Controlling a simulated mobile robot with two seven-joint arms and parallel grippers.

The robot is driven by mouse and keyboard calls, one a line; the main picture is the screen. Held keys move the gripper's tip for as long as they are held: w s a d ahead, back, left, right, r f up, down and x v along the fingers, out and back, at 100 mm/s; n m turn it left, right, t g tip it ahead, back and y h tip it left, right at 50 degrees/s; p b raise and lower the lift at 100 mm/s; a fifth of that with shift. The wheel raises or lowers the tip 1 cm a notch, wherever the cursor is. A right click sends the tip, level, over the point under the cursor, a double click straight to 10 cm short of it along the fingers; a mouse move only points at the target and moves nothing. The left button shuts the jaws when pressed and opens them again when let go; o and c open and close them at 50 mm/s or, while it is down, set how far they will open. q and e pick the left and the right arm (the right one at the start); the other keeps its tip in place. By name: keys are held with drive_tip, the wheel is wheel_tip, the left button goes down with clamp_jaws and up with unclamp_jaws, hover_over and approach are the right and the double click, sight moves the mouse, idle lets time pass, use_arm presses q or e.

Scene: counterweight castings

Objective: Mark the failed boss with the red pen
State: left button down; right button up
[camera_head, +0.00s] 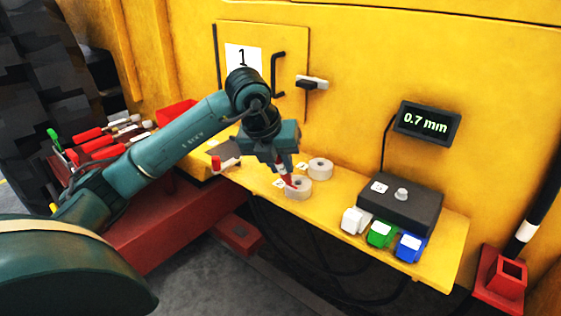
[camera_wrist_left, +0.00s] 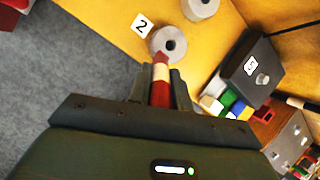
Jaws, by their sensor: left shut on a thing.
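My left gripper (camera_head: 286,170) is shut on a red pen (camera_head: 290,180) with a pale band, its tip pointing down. The pen also shows in the left wrist view (camera_wrist_left: 160,88). Its tip overlaps the near edge of a grey ring-shaped boss (camera_head: 299,190) with a central hole; I cannot tell whether it touches. This boss shows in the left wrist view (camera_wrist_left: 172,40) beside a tag marked 2 (camera_wrist_left: 142,25). A second grey boss (camera_head: 320,167) stands behind it on the yellow ledge (camera_head: 335,208). I see no clear red mark on either. My right gripper is not in view.
A display (camera_head: 428,122) reads 0.7 mm. Below it stands a dark box (camera_head: 402,212) with a grey knob, and white (camera_head: 355,221), green (camera_head: 380,235) and blue (camera_head: 409,247) blocks. A small red-topped item (camera_head: 216,162) sits left. Several markers (camera_head: 95,145) lie far left.

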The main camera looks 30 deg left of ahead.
use_arm(q)
drive_tip(key=shift+r+p, duration=2.1)
drive_tip(key=shift+r, duration=0.85)
drive_tip(key=shift+d, duration=0.1)
